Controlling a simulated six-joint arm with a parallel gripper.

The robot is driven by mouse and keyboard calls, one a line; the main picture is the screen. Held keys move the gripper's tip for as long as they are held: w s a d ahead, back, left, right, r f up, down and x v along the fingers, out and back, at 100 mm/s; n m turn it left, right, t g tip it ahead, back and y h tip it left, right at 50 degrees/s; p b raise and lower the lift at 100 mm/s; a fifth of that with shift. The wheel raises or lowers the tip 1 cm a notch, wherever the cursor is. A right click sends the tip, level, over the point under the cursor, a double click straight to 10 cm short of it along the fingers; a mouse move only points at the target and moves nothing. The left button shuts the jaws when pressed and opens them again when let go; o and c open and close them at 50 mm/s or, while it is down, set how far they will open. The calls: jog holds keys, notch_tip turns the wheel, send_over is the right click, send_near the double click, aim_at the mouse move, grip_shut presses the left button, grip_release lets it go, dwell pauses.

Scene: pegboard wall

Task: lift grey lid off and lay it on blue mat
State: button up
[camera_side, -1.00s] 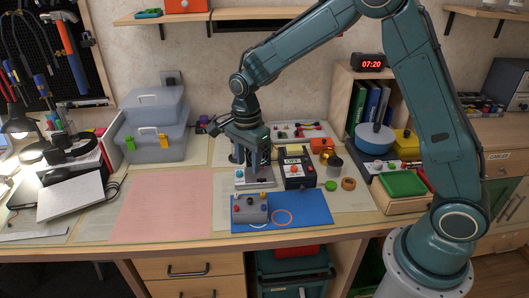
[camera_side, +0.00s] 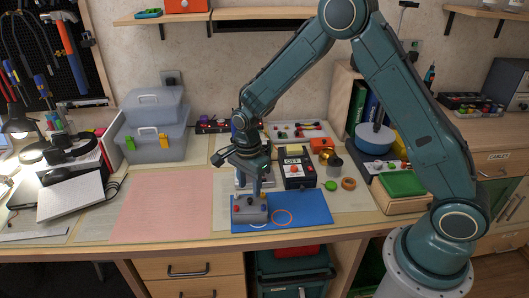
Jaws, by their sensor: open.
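A small grey box (camera_side: 249,213) with coloured knobs on its top sits on the left part of the blue mat (camera_side: 309,211). I cannot tell whether its grey top is a separate lid. My gripper (camera_side: 256,190) is open, pointing down just above and behind this box, near its back right side. Whether a fingertip touches a knob is not clear. A second grey unit behind the mat is mostly hidden by my gripper. The mat also bears an orange ring mark (camera_side: 282,217) and part of a white one, and its right part is bare.
A black box with a red button (camera_side: 294,169) stands close to the right of my gripper. A metal cup (camera_side: 333,163) and a wooden ring (camera_side: 348,184) stand further right. A pink mat (camera_side: 163,207) on the left is clear.

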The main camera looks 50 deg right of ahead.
aim_at(250, 199)
jog(key=shift+f, duration=2.2)
grip_shut()
jog(key=shift+r, duration=0.15)
notch_tip(250, 199, up, 20)
